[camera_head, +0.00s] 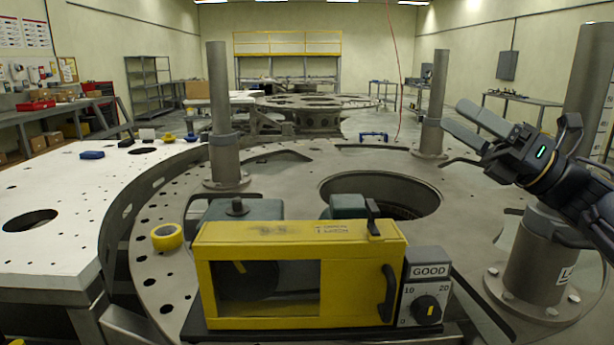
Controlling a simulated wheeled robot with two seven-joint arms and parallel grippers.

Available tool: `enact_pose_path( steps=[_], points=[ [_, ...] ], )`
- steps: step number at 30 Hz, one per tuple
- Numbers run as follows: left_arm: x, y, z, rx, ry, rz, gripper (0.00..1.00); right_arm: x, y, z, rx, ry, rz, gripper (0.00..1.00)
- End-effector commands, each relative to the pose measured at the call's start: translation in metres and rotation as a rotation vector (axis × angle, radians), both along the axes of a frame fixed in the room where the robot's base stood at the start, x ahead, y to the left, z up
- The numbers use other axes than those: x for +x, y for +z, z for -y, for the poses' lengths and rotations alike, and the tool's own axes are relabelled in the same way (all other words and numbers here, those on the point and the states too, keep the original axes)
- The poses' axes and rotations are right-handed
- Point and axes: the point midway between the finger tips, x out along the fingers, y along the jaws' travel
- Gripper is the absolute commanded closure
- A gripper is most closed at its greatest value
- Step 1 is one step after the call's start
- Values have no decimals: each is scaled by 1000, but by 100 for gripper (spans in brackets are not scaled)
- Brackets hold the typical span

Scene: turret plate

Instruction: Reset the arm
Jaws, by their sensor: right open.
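My right gripper (463,124) is at the right of the head view, raised above the turret plate (290,184). Its two grey fingers point up and left with a gap between them, and nothing is between them. Its dark arm comes in from the right edge, in front of the thick post at the right. My left gripper does not show in this view.
A yellow box (360,262) with a window, handle and "GOOD" dial (427,309) stands in front. Grey posts (221,110) (436,95) rise from the plate, which has a large round hole. Yellow tape (167,237) lies at left. A white table (60,190) adjoins the left side.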

Motion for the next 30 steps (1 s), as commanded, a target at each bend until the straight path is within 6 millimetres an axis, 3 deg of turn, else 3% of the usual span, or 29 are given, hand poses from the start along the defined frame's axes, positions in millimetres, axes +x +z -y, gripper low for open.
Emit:
enact_pose_path(
  steps=[4, 7, 11, 13, 17, 21, 24, 29, 30],
  points=[
    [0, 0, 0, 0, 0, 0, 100, 4, 16, 33, 320, -120, -229, 22],
    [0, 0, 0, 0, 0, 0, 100, 4, 4, 67, 635, -201, -471, 22],
    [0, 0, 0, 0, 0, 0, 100, -7, -59, 102, 1082, -277, -852, 22],
    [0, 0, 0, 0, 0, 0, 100, -22, -110, 108, 1316, -310, -1066, 22],
    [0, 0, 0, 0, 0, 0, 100, -60, -202, 96, 1661, -370, -1411, 22],
    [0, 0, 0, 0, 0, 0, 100, -111, -286, 65, 1943, -452, -1727, 22],
    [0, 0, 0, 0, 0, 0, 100, -145, -327, 43, 2079, -514, -1895, 22],
    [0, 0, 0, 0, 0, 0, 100, -191, -372, 13, 2229, -614, -2100, 22],
    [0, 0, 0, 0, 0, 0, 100, -202, -381, 6, -2206, 623, 2093, 22]
  ],
)
